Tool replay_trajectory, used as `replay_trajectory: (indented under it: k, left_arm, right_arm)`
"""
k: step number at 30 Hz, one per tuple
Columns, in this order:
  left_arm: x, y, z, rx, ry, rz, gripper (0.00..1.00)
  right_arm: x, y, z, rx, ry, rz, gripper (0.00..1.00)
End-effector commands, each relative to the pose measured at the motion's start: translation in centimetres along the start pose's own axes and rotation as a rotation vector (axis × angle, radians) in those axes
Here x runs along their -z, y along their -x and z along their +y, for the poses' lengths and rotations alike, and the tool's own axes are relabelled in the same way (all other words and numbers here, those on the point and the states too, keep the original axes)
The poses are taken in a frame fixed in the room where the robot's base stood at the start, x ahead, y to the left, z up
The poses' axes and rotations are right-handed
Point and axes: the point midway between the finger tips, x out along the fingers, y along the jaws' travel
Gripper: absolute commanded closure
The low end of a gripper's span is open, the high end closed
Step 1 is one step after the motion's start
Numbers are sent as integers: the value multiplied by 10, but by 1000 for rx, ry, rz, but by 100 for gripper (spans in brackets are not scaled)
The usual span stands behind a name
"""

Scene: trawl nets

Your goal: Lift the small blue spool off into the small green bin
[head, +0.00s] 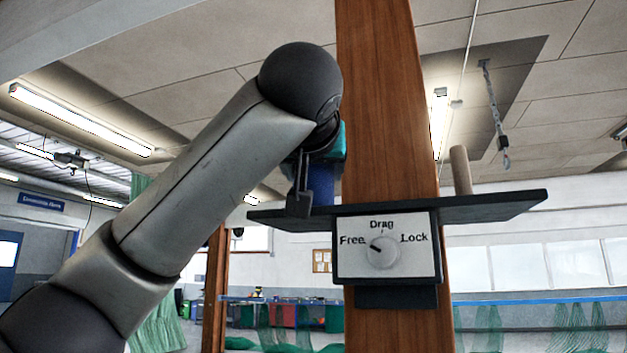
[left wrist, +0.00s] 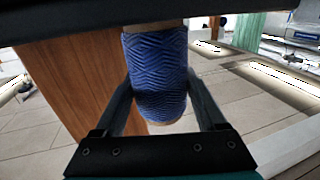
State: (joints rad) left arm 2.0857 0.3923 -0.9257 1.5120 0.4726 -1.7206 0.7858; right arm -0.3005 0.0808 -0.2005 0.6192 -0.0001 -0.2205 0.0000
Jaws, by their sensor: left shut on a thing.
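The blue spool (left wrist: 157,75) of wound twine sits between the two fingers of my left gripper (left wrist: 158,85) in the left wrist view, with a finger against each side. A tan end shows at both ends of it, and one end faces a black shelf close by; I cannot tell whether it is still around a peg. In the head view my left gripper (head: 308,195) is at the left part of the shelf, and the spool (head: 323,183) shows partly behind a finger. No small green bin can be made out nearby. My right gripper is not in view.
The black shelf (head: 490,208) is fixed to a wooden post (head: 385,100). A bare tan peg (head: 460,170) stands on its right part. Below is a dial panel (head: 350,262) marked Free, Drag and Lock, its pointer towards Free. A chain (head: 494,110) hangs at right.

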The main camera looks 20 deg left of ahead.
Motion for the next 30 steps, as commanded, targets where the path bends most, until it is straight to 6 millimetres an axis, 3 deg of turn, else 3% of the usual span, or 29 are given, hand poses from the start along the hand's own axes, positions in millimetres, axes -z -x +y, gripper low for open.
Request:
replay_trajectory:
  k: [14,30]
  left_arm:
    - [8,0,0,-1,3,3,89]
    - [56,1,1,-1,2,3,89]
  right_arm:
    - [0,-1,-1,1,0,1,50]
    - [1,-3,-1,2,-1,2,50]
